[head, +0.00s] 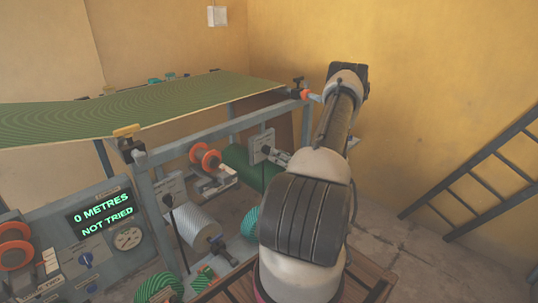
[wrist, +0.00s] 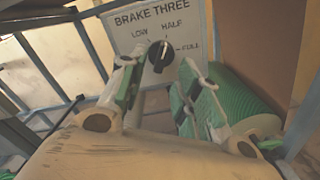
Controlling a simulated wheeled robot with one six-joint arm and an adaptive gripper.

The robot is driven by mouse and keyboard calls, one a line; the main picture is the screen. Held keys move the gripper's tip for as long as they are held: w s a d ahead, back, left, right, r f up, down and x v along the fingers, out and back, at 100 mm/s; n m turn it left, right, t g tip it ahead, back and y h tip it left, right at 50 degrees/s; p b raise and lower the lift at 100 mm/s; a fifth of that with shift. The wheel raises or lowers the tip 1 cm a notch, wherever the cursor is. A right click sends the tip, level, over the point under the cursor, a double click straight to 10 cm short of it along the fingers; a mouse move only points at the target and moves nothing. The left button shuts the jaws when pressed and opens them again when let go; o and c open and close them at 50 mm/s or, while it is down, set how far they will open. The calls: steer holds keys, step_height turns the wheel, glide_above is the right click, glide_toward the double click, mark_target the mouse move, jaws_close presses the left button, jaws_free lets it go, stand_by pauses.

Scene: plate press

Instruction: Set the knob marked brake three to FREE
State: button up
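The brake three panel (wrist: 130,30) is a pale plate at the top of the wrist view. Its black round knob (wrist: 160,57) has a white mark pointing up and slightly right, roughly toward HALF. No FREE label is visible; the left finger covers the panel's lower left. My gripper (wrist: 160,92) is open and empty, with one finger below left of the knob and one below right. It appears apart from the knob. In the head view a small pale panel (head: 262,143) stands beside the arm's far end, its lettering unreadable.
A green roll (wrist: 240,98) lies close on the right of the wrist view. Blue-grey frame bars (wrist: 38,66) stand at left. In the head view, a green sheet (head: 150,100) spans the frame top, and a console (head: 75,250) reads "0 METRES NOT TRIED".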

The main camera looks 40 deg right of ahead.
mark_target(269, 152)
steer(key=shift+w+a, duration=0.15)
steer(key=shift+w, duration=2.15)
jaws_close()
